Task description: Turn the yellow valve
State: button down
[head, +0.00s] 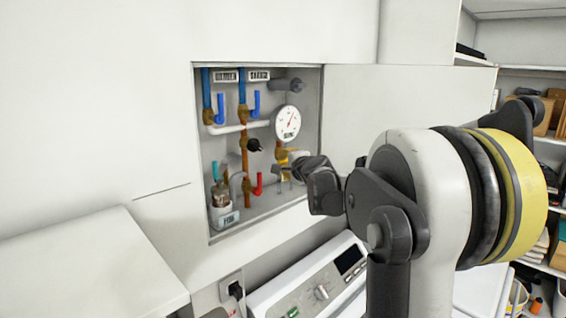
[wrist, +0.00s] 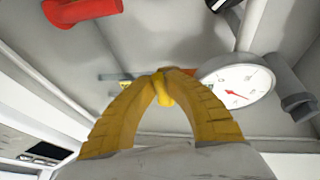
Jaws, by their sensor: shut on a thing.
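The yellow valve (wrist: 165,94) shows as a small bright yellow piece between the fingertips in the wrist view.
The recess (head: 222,160) holds blue and brass pipes, a round white gauge (head: 286,123) just above my gripper, and a red handle (head: 258,184) to its left. A grey pipe stub (head: 287,85) sticks out above. A control panel (head: 320,291) stands below.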

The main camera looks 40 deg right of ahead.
jog(key=shift+f, duration=0.1)
jog(key=d+f+n+t+y+b, duration=0.1)
jog(key=d+f+n+t+b, duration=0.1)
jog(key=n+b, duration=0.5)
jog(key=d+f+n+t+y+b, duration=0.2)
jog(key=n+t+b, duration=0.3)
jog(key=n, duration=0.7)
jog(key=shift+w+d+f+n+b, duration=0.25)
jog(key=shift+w+d+n+b, duration=0.1)
jog(key=shift+b, duration=1.05)
jog(key=c, duration=1.4)
grip_release()
jog(key=shift+d, duration=0.1)
jog(key=shift+c, duration=0.2)
